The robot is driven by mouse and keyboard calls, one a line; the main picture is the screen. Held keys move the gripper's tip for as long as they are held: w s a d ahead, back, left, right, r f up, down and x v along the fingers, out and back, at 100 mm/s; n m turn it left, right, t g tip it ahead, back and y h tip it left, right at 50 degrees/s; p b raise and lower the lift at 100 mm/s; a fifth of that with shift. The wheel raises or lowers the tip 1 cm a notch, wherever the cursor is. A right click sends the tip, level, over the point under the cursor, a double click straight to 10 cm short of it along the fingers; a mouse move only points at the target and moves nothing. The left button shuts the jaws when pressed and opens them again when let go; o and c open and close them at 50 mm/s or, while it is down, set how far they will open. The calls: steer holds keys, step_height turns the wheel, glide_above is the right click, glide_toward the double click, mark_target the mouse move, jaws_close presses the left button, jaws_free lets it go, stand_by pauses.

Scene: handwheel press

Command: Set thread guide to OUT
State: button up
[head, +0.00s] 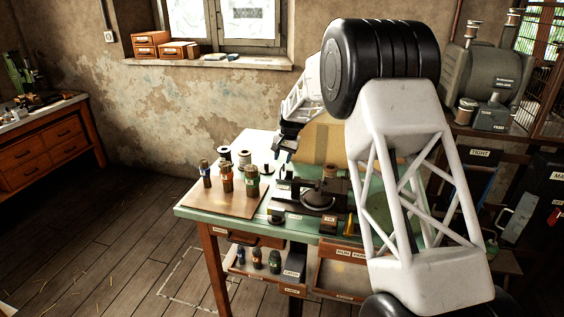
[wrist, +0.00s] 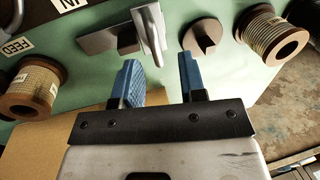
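My gripper (wrist: 160,62) is open, with its two blue fingers apart and nothing between them. In the head view my gripper (head: 284,152) is above the back of the green bench. Just past the fingertips in the wrist view is a bright metal lever (wrist: 150,35) beside a dark block (wrist: 109,39). It may be the thread guide, but I cannot tell for sure. The fingers do not visibly touch the lever.
Thread spools stand at the left (wrist: 29,92) and right (wrist: 272,42) in the wrist view. A dark machine (head: 319,196) is near the bench front. My arm hides the bench's right side.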

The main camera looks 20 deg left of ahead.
steer(key=r, duration=0.3)
steer(key=d+r, duration=0.1)
steer(key=r, duration=0.1)
stand_by(0.4)
steer(key=s+d+r+t, duration=0.1)
steer(key=s+d+r, duration=0.8)
steer(key=s+d, duration=0.45)
steer(key=s+d+r, duration=0.9)
steer(key=s+d, duration=0.3)
steer(key=d, duration=0.3)
steer(key=s+d+f, duration=0.2)
steer(key=s+d, duration=0.3)
steer(key=s, duration=0.7)
steer(key=s+d+f+t+h, duration=0.1)
steer(key=s+d, duration=0.4)
steer(key=s, duration=0.7)
steer(key=s+d+f+h, duration=0.1)
steer(key=s+d+f, duration=0.2)
steer(key=s, duration=0.9)
steer(key=shift+s+d+t, duration=0.25)
steer(key=shift+d+t, duration=0.05)
steer(key=shift+d, duration=0.9)
